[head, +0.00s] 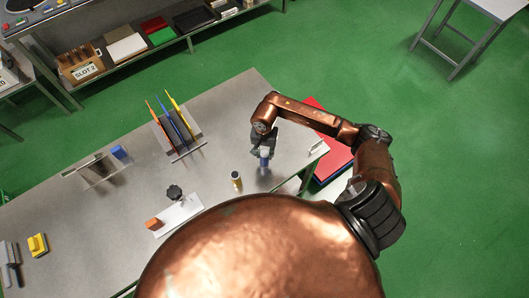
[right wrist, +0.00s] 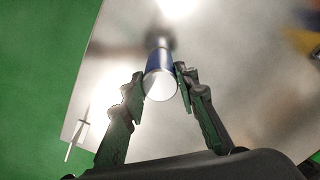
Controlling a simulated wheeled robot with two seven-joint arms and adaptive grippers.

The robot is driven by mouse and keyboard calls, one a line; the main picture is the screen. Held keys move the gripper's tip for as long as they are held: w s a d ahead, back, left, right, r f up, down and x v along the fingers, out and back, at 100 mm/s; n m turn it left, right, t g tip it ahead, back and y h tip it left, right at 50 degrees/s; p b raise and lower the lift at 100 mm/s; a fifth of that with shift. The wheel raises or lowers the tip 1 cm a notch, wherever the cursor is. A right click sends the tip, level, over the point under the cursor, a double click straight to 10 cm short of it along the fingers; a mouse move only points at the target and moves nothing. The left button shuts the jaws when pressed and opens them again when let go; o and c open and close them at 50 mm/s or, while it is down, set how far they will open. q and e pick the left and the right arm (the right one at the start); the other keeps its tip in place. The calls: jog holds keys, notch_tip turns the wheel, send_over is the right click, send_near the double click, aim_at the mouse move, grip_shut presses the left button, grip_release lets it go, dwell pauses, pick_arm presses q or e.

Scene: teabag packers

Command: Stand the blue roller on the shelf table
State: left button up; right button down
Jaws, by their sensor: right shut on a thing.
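The blue roller (head: 264,160) is a small cylinder with a pale end, at the right part of the grey metal table (head: 215,183) in the head view. My right gripper (head: 263,149) is shut on it from above. In the right wrist view the roller (right wrist: 159,68) is between the two fingertips (right wrist: 161,80), its pale round end facing the camera. It looks upright; I cannot tell whether its lower end touches the table. A table with a lower shelf (head: 160,50) stands at the upper left. My left gripper is not in view.
A brass-coloured cylinder (head: 236,178) stands left of the roller. A rack (head: 180,137) holds coloured sticks. A white plate (head: 178,216) bears an orange block and a dark knob is beside it. Red and blue panels (head: 335,160) lie beyond the table's right edge.

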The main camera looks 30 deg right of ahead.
jog(key=shift+f, duration=0.2)
jog(key=c, duration=1.5)
grip_release()
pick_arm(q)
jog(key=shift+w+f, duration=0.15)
pick_arm(e)
jog(key=shift+r, duration=0.55)
pick_arm(q)
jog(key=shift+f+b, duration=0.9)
jog(key=shift+b, duration=0.2)
pick_arm(e)
notch_tip(320, 180, up, 11)
jog(key=shift+r, duration=0.1)
